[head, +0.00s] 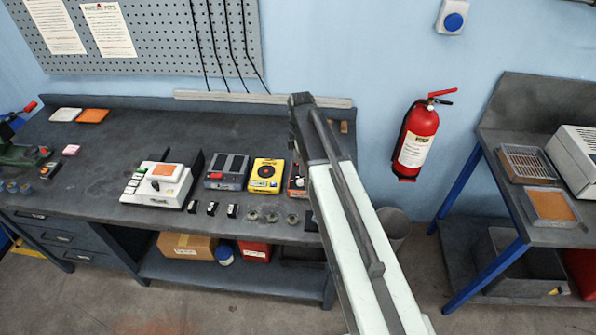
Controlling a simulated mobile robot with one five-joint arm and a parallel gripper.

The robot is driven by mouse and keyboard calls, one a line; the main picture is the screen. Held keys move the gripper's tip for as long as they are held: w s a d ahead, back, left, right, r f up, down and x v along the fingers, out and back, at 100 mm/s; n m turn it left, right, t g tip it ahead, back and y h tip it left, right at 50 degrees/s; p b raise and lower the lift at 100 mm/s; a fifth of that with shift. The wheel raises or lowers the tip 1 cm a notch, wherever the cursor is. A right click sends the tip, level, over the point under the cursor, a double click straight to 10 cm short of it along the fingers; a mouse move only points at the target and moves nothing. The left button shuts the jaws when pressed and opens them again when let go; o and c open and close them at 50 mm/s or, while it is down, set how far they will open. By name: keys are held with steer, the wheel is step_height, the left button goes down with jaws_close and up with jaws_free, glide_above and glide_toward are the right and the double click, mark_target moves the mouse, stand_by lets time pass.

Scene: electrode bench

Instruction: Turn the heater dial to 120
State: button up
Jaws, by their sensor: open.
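I cannot make out for sure which device carries the heater dial, and no number scale is readable. A yellow box (265,175) with a round black dial-like face stands on the bench, right of the middle. A dark grey box (226,171) with a small red part stands to its left. A white unit (155,190) with an orange top and a row of buttons stands further left. My arm rises from the lower right across the bench's right end; my gripper's fingers do not show.
The dark bench (100,165) has small black-and-white blocks (212,208) and round pieces (271,216) along its front edge. A fire extinguisher (418,140) hangs on the wall. A second table (500,200) with trays stands at right. The bench's middle back is clear.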

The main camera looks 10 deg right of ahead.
mark_target(300, 181)
step_height(300, 181, down, 8)
steer(key=b, duration=0.8)
steer(key=shift+r, duration=0.1)
steer(key=shift+c, duration=0.4)
jaws_close()
